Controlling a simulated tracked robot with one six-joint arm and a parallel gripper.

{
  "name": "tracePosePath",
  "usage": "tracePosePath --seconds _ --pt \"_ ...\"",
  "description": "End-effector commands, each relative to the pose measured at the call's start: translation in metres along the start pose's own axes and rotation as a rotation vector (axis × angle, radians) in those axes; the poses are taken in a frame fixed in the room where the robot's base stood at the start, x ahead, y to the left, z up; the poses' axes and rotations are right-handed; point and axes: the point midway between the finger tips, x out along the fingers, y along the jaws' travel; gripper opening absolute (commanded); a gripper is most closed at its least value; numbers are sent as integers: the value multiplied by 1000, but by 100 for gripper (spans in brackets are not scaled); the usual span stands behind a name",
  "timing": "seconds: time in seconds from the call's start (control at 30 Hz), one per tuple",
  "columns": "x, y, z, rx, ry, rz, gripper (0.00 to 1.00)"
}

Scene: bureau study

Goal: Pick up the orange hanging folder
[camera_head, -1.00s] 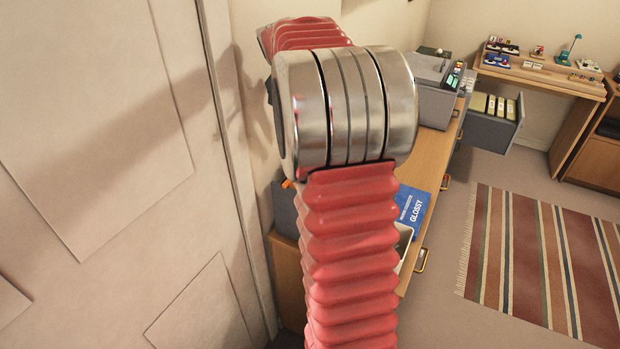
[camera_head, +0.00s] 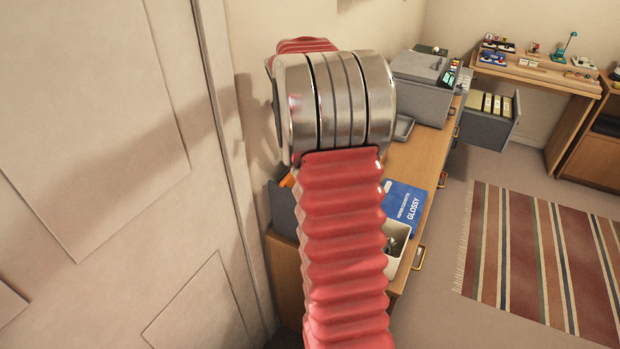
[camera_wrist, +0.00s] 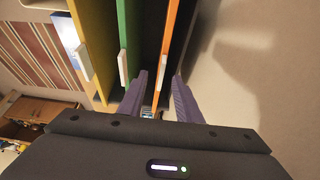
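The orange hanging folder (camera_wrist: 170,40) is a thin upright orange strip in the wrist view, right of a green folder (camera_wrist: 124,35) and a yellow folder (camera_wrist: 88,40). My gripper (camera_wrist: 159,76) is open, its two dark purple fingers apart. In the picture, the orange edge runs down between the fingertips; I cannot tell whether either finger touches it. In the head view a small orange piece (camera_head: 287,181) shows at the dark grey holder (camera_head: 283,212), and my gripper is hidden behind my red arm.
A pale wall (camera_wrist: 245,50) is close on the right in the wrist view. On the wooden cabinet top (camera_head: 424,155) are a blue GLOSSY packet (camera_head: 404,203), a white container (camera_head: 397,250) and a grey printer (camera_head: 423,85). An open drawer (camera_head: 485,127) holds several folders.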

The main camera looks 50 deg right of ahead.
Motion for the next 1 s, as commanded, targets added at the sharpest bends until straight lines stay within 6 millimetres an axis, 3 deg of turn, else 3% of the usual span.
tracePosePath --seconds 0.53,0.83,1.0 --pt "15 0 0 0 -1 0 31" --pt "52 -2 -1 1 -1 1 31" --pt "62 -2 -2 2 1 -1 31"
